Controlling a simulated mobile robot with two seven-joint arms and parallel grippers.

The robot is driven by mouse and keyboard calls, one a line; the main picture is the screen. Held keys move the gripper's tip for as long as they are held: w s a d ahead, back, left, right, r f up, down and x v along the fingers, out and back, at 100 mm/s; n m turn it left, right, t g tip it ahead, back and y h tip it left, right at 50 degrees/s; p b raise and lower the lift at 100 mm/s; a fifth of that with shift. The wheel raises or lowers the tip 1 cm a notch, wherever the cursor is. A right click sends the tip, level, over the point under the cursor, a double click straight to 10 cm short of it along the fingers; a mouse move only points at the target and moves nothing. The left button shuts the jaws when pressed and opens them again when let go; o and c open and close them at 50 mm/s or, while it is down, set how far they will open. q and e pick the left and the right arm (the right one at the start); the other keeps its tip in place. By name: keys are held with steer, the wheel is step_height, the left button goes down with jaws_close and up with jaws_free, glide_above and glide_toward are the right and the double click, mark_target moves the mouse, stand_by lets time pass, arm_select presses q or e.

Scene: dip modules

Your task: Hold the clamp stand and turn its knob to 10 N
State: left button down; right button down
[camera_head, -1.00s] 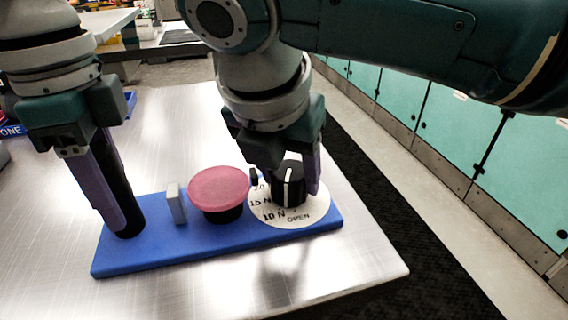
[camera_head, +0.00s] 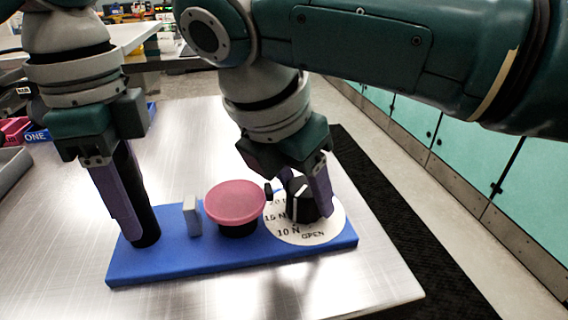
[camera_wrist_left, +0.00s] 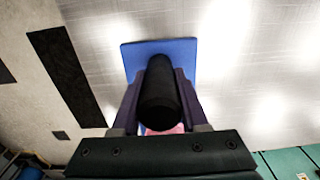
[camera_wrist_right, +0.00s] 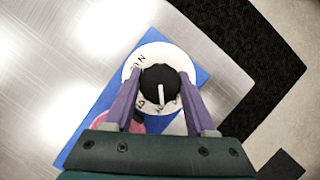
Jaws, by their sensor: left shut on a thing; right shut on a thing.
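The clamp stand is a blue base (camera_head: 170,267) on the metal table, with a black upright post (camera_head: 148,222) at its left end. My left gripper (camera_head: 136,236) is shut on the post, which also shows between its fingers in the left wrist view (camera_wrist_left: 160,95). At the right end is a white dial (camera_head: 322,232) marked 20, 15 N, 10 N and OPEN, with a black knob (camera_head: 300,204) on it. My right gripper (camera_head: 304,208) is shut on the knob. The knob's white line slants toward the front left, near the 15 N and 10 N marks; the exact setting is unclear.
A pink disc (camera_head: 235,201) on a black stem and a small grey block (camera_head: 192,216) stand on the base between the grippers. The table front is clear.

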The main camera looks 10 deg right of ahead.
steer(key=c, duration=0.5)
jaws_free()
steer(key=shift+a+r, duration=0.1)
steer(key=v, duration=1.2)
steer(key=shift+w, duration=0.1)
arm_select(q)
steer(key=shift+c, duration=1.7)
jaws_free()
